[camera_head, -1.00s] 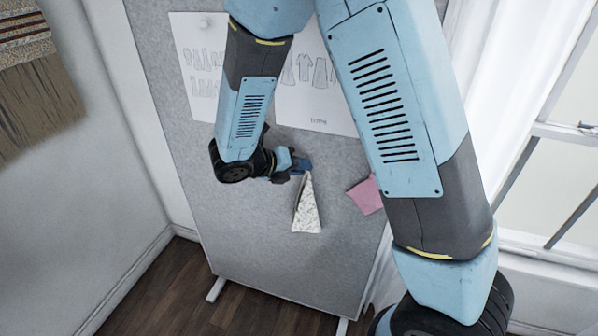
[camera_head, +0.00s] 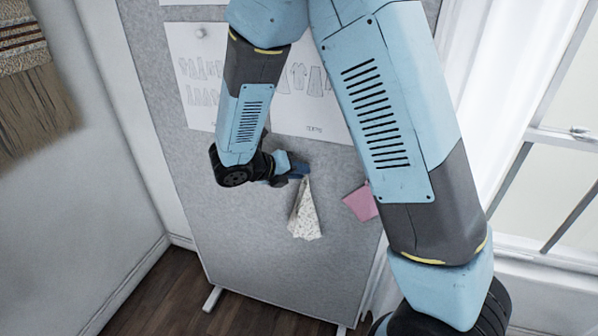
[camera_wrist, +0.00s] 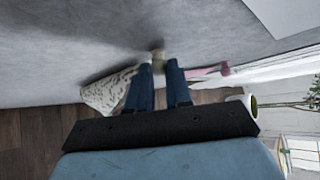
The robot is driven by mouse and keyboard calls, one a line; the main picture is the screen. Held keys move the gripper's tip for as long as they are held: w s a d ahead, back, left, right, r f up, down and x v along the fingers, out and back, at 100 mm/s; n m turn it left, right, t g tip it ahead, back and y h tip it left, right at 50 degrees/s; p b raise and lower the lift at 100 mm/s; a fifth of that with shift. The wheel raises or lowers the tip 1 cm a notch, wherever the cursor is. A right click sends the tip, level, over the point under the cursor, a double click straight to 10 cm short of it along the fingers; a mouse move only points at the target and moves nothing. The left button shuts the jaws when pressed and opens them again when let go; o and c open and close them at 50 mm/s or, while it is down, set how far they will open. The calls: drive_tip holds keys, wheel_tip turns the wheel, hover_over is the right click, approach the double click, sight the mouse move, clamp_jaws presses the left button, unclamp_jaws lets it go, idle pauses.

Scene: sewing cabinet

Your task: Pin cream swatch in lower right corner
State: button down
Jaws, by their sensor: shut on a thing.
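The cream swatch (camera_head: 305,214), pale with a dark speckled pattern, hangs from my gripper (camera_head: 298,172) in front of the lower part of the grey board (camera_head: 255,255). In the wrist view the swatch (camera_wrist: 108,92) spreads to the left of my gripper (camera_wrist: 158,70) along the board. The blue fingers are close together at the swatch's top corner. A small olive-beige pin head (camera_wrist: 158,58) shows at the fingertips. I cannot tell whether the pin touches the board.
A pink swatch (camera_head: 361,202) is on the board to the right; a pink pin head (camera_wrist: 225,68) shows by it in the wrist view. Pattern sheets (camera_head: 205,95) cover the board above. A window (camera_head: 560,135) and white curtain (camera_head: 478,85) are at right.

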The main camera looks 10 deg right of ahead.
drive_tip(key=shift+w, duration=0.2)
idle(0.5)
drive_tip(key=c, duration=1)
unclamp_jaws()
drive_tip(key=shift+d, duration=0.1)
drive_tip(key=shift+o, duration=0.2)
drive_tip(key=v, duration=1.2)
drive_tip(key=s+d+r+m+g+y, duration=0.25)
drive_tip(key=d+r+m, duration=0.25)
drive_tip(key=d+m, duration=0.3)
drive_tip(key=s+d+r+m+g+y, duration=0.25)
drive_tip(key=d+r+m, duration=0.25)
drive_tip(key=d+m, duration=0.3)
drive_tip(key=s+d+r+m+t+y, duration=0.2)
drive_tip(key=s+d+r+m, duration=0.1)
drive_tip(key=m, duration=0.6)
drive_tip(key=s+d+r+m+t+y, duration=0.2)
drive_tip(key=s+d+m, duration=0.4)
drive_tip(key=m, duration=0.4)
wheel_tip(320, 180, up, 2)
drive_tip(key=shift+s+y, duration=0.6)
drive_tip(key=shift+s, duration=0.3)
